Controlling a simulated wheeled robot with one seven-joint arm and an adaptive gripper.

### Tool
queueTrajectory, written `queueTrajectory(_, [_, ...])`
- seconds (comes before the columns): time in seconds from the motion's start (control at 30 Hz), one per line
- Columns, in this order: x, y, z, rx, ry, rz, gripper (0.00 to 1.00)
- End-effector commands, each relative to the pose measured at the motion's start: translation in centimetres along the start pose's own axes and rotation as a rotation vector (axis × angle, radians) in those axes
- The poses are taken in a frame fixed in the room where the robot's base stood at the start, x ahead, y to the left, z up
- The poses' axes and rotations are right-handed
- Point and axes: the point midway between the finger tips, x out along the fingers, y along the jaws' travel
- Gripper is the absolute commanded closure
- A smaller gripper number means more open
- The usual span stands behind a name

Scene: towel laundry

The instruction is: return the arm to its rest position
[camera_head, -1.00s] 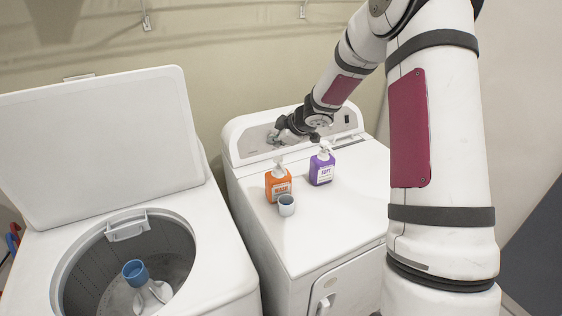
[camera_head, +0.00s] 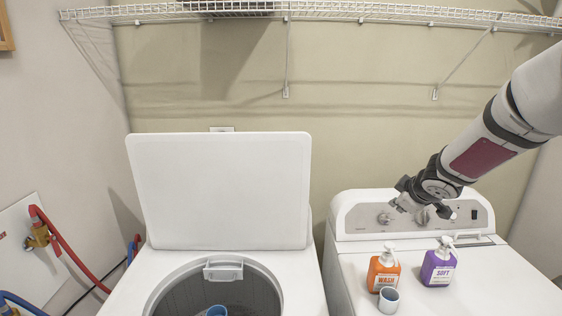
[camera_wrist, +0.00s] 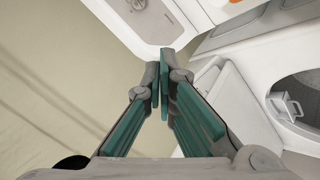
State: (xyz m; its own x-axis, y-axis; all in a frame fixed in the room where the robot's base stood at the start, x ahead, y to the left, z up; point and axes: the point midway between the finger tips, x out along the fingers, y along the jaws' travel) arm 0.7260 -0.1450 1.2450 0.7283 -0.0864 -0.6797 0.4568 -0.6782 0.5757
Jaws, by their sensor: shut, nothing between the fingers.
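My gripper (camera_head: 400,196) is at the end of my arm, which reaches in from the right in the head view. It is in front of the dryer's control panel (camera_head: 468,216), above and behind the two bottles. In the wrist view my gripper (camera_wrist: 165,68) has its green-padded fingers together at the tips with nothing between them. The washer and dryer show beyond the fingertips there, with bare wall at the left.
An orange bottle (camera_head: 384,270), a purple bottle (camera_head: 438,264) and a small grey cup (camera_head: 388,299) stand on the dryer top (camera_head: 500,285). The washer lid (camera_head: 220,190) stands open at the left. A wire shelf (camera_head: 330,10) runs along the wall above.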

Motion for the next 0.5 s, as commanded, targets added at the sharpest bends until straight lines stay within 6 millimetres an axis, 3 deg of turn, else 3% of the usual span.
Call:
queueTrajectory(0.1, [-4.1,0.9,-1.1,0.072,-0.067,0.076,1.0])
queueTrajectory(0.23, [-8.8,0.5,-1.2,0.174,-0.135,0.13,1.0])
queueTrajectory(0.37, [-13.3,-1.1,-0.7,0.29,-0.19,0.153,1.0])
queueTrajectory(0.5, [-17.8,-4.3,0.2,0.419,-0.233,0.14,1.0])
